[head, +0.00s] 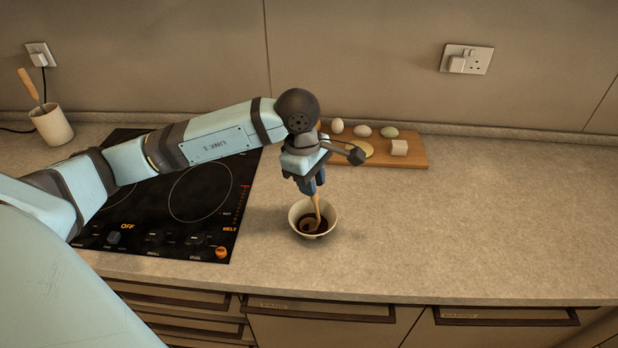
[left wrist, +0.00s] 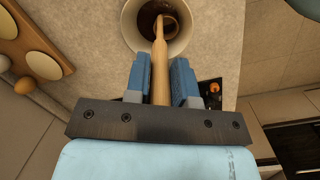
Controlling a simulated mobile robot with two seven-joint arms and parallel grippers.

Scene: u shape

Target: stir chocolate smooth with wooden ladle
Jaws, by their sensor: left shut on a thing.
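My left gripper (head: 312,184) is shut on the handle of the wooden ladle (head: 317,208), above the bowl. In the left wrist view the blue fingers (left wrist: 162,85) hold the ladle's handle (left wrist: 160,62) between them. A small pale bowl (head: 297,222) stands on the counter, right of the hob. Dark brown chocolate (head: 318,226) lies in it. The ladle's lower end is down in the bowl, in the chocolate. The bowl also shows in the left wrist view (left wrist: 183,38). My right gripper is in neither view.
A black hob (head: 150,235) lies left of the bowl. A pale cup (head: 52,126) with a wooden-handled utensil stands far left. The counter is clear on the right.

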